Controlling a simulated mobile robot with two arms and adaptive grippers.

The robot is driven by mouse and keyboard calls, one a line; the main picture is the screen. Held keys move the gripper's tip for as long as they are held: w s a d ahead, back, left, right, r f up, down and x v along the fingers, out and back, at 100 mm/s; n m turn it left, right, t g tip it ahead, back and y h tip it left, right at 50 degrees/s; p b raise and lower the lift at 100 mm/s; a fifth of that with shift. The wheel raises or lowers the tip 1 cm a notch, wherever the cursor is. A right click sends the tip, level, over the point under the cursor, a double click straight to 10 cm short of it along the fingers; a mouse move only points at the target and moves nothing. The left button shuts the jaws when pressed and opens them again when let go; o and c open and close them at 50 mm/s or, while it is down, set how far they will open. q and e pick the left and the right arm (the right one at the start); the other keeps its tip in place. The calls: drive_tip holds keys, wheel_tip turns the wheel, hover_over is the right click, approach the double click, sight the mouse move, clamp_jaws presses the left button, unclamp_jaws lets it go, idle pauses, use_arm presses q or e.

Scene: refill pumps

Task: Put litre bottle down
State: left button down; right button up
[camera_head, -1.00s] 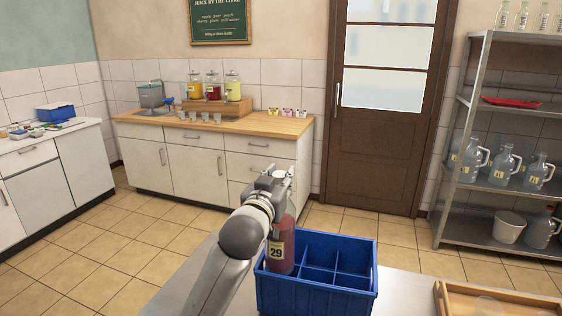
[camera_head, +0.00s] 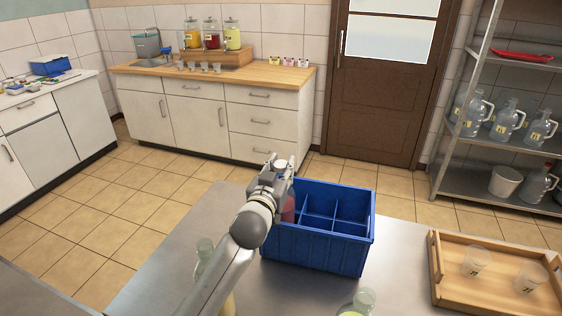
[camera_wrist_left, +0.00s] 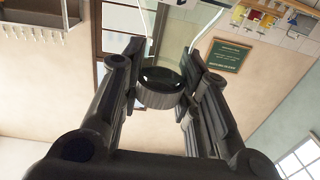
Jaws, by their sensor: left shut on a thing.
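The litre bottle (camera_head: 289,209) holds red liquid. Its lower part is hidden behind the front-left rim of the blue divided crate (camera_head: 318,250), so it appears to be inside the left front compartment. Whether its base touches the crate floor is hidden. My left gripper (camera_head: 281,166) is shut on the bottle's top, above the crate's left side. In the left wrist view, the fingers of my left gripper (camera_wrist_left: 160,95) are either side of a dark ribbed cap (camera_wrist_left: 160,98). My right gripper is not in view.
The crate's other visible compartments look empty. On the steel table (camera_head: 400,270), a pale bottle (camera_head: 205,247) stands left, partly behind my arm, and another (camera_head: 363,300) at the front edge. A wooden tray (camera_head: 436,285) with two cups is right.

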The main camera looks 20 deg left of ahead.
use_arm(q)
drive_tip(key=c, duration=1.4)
unclamp_jaws()
drive_tip(key=shift+c, duration=0.2)
drive_tip(key=o, duration=0.4)
drive_tip(key=shift+s, duration=0.15)
drive_tip(key=shift+c, duration=0.2)
drive_tip(key=s+b, duration=0.2)
drive_tip(key=s, duration=1)
drive_tip(key=shift+b, duration=0.3)
